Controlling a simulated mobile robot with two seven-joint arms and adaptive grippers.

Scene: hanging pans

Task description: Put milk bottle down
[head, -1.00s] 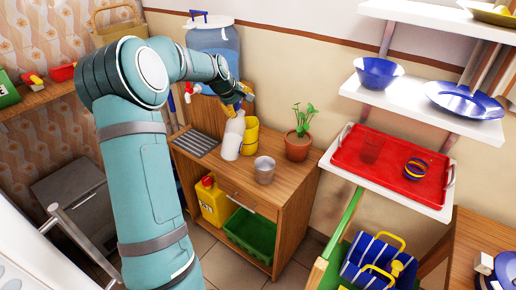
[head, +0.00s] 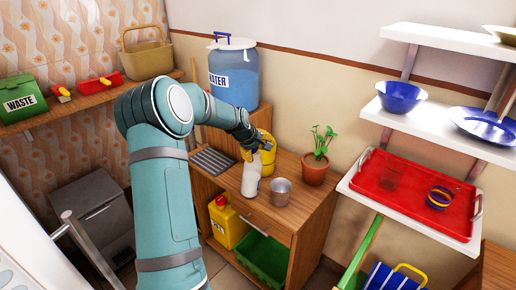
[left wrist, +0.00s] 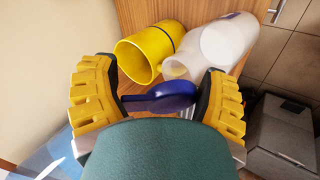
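The white milk bottle (head: 251,180) is over the wooden cabinet top, left of the metal cup (head: 282,193); its base looks at or very near the surface. In the left wrist view the pale bottle (left wrist: 230,42) leads toward a dark blue part (left wrist: 174,93) between my fingers, which looks like its cap. My right gripper is in neither view.
A yellow mug (left wrist: 148,52) stands close to the bottle. A potted plant (head: 314,168) is to the right and a blue water container (head: 233,75) behind. The cabinet top (head: 289,222) has bare wood at its front.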

